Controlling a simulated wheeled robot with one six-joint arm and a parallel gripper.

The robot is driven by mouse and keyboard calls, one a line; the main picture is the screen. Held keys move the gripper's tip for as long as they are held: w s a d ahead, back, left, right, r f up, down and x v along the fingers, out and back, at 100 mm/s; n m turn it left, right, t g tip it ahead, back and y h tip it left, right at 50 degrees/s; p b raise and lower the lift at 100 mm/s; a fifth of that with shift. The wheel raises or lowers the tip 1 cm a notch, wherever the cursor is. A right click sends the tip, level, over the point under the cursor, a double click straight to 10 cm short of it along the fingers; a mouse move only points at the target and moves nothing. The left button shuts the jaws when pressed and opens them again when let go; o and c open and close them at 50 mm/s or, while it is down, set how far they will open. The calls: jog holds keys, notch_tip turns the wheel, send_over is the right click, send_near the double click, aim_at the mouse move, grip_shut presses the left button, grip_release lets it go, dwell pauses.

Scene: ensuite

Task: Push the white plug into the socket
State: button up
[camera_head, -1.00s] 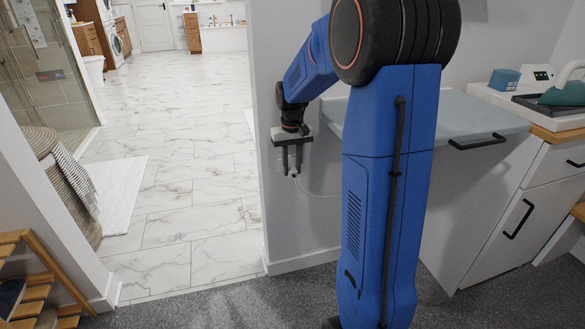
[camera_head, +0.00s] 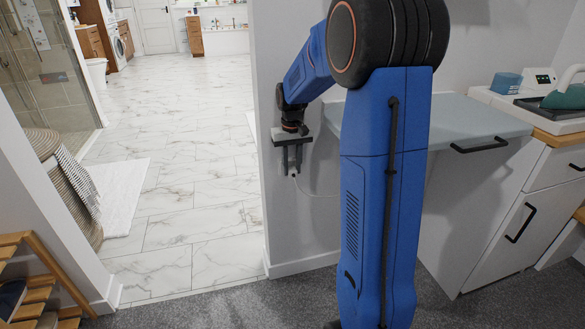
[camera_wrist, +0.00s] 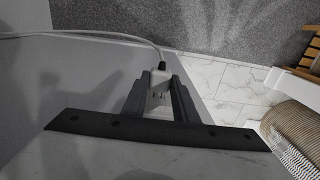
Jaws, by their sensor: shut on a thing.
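The white plug (camera_wrist: 158,84) sits between the two dark fingers of my gripper (camera_wrist: 160,80) in the wrist view, with its white cord leading off to the left. Small prongs seem to show on its near end. In the head view my gripper (camera_head: 292,168) points down beside the wall by the doorway, and the plug (camera_head: 293,172) shows small and pale at the fingertips. A pale wall plate, likely the socket, lies behind the fingers and is mostly hidden. I cannot tell whether the plug touches it.
The wall's corner and open doorway lie just left of my gripper. A wicker basket (camera_head: 68,185) and wooden rack (camera_head: 45,280) are at left.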

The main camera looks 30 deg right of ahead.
aim_at(292, 168)
jog(key=shift+s, duration=0.2)
jog(key=shift+s+a, duration=0.3)
jog(key=shift+s, duration=0.55)
dwell(1.0)
jog(key=shift+w+d, duration=0.15)
jog(key=shift+w, duration=0.4)
jog(key=shift+w+d, duration=0.15)
jog(key=shift+w, duration=0.4)
dwell(0.5)
jog(key=o, duration=1.1)
jog(key=shift+r, duration=0.15)
notch_tip(292, 168, up, 17)
jog(key=shift+r, duration=0.2)
